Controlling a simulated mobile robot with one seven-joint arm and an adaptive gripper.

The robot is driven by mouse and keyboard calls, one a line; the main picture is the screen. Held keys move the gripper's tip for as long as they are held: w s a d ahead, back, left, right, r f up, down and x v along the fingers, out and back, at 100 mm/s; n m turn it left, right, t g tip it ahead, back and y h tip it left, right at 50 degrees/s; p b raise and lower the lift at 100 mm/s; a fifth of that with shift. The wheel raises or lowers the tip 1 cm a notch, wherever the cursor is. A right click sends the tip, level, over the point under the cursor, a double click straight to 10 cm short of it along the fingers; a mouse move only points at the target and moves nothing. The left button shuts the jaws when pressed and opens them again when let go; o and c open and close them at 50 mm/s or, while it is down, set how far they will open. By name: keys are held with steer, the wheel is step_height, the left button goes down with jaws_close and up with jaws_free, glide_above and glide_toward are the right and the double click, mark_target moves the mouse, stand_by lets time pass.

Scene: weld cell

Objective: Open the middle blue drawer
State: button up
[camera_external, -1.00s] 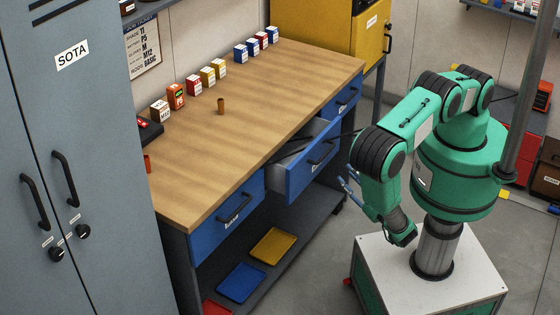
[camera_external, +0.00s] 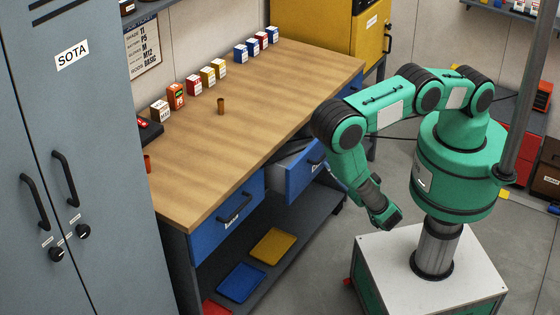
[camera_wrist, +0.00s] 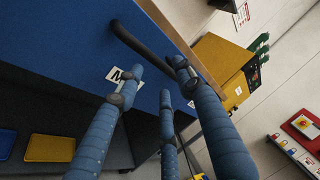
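The middle blue drawer (camera_external: 299,179) of the workbench stands pulled out, part of its grey inside showing behind the front. My arm hides its right part in the external view. In the wrist view a blue drawer front (camera_wrist: 65,42) fills the upper left, with a black bar handle (camera_wrist: 140,46) and a white label partly hidden by a finger. My gripper (camera_wrist: 158,82) has three blue fingers, spread apart with nothing between them. The right fingertip overlaps the handle's lower end; I cannot tell whether they touch. In the external view my gripper (camera_external: 333,170) is at the drawer's right side, largely hidden.
The left blue drawer (camera_external: 228,217) is shut. A yellow tray (camera_external: 273,246) and a blue tray (camera_external: 240,283) lie on the lower shelf. Small boxes and a brown cup (camera_external: 221,106) stand on the wooden top (camera_external: 250,125). Grey lockers (camera_external: 75,150) stand left.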

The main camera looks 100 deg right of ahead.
steer(key=shift+x, duration=1.8)
jaws_close()
